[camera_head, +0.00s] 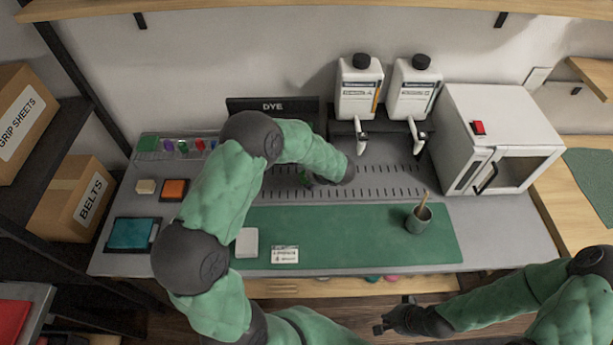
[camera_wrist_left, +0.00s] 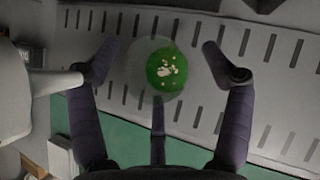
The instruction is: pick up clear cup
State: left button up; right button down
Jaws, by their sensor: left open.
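The clear cup (camera_wrist_left: 145,75) shows from above in the left wrist view, with green contents and pale flecks inside. It stands over the grey slotted strip. My left gripper (camera_wrist_left: 160,76) is open, with one dark finger on each side of the cup and a visible gap on both sides.
Two white bottles (camera_head: 358,92) with dispensers stand behind, beside a white oven-like box (camera_head: 500,140). A green mat (camera_head: 350,232) holds a dark green pot (camera_head: 418,220) with a stick, a white block (camera_head: 247,242) and a card (camera_head: 285,254). A DYE rack (camera_head: 272,106) stands at the back.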

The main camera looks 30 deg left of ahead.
pick_arm(q)
jog(key=c, duration=1.1)
jog(key=shift+r, duration=0.1)
